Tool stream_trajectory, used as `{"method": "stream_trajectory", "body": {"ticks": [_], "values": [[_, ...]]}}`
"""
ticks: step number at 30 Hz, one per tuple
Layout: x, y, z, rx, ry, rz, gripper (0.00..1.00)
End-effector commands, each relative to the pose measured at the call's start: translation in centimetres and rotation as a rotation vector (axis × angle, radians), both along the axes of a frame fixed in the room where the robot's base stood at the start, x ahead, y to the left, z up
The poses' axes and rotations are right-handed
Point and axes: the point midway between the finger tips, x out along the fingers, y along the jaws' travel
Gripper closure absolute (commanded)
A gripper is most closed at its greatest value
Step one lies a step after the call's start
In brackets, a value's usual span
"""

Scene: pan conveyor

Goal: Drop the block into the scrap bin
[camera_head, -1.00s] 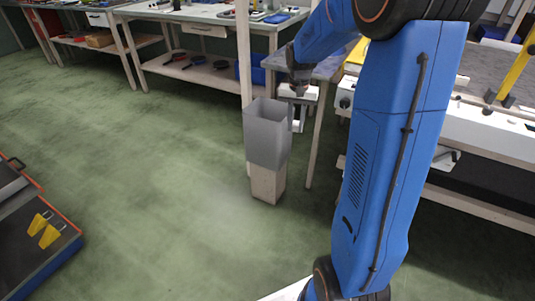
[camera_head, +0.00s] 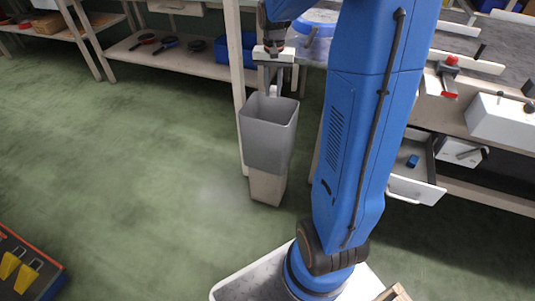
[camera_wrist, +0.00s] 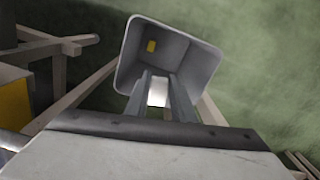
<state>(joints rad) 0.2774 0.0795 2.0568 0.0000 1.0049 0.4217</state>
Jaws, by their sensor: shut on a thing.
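A small white block (camera_wrist: 158,93) is held between the two fingers of my gripper (camera_head: 272,84). In the head view the block (camera_head: 273,91) shows at the fingertips, at the rim of the grey scrap bin (camera_head: 266,140). The bin is open at the top and stands on a pale wooden block-like base. In the wrist view the fingers point down over the bin's mouth, and the bin wall (camera_wrist: 203,68) surrounds the far side of the view. A small yellow thing (camera_wrist: 151,46) shows inside the bin.
A workbench leg (camera_head: 235,80) stands close behind the bin. An open drawer (camera_head: 416,180) with a small blue thing (camera_head: 412,160) is at the right. A dark tray with yellow pieces (camera_head: 20,270) lies at the lower left. The green floor left of the bin is clear.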

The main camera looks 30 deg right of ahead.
Motion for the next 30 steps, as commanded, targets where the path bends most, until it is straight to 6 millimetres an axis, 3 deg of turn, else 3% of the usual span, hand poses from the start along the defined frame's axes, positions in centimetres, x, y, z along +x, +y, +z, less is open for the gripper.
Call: {"method": "stream_trajectory", "body": {"ticks": [15, 28, 29, 30], "values": [[0.0, 0.0, -4.9, 0.000, 0.001, 0.000, 0.98], [0.0, 0.0, -5.5, 0.001, 0.001, 0.000, 0.98], [0.0, 0.0, -5.5, 0.001, 0.001, 0.000, 0.75], [0.0, 0.0, -5.5, 0.001, 0.001, 0.000, 0.66]]}}
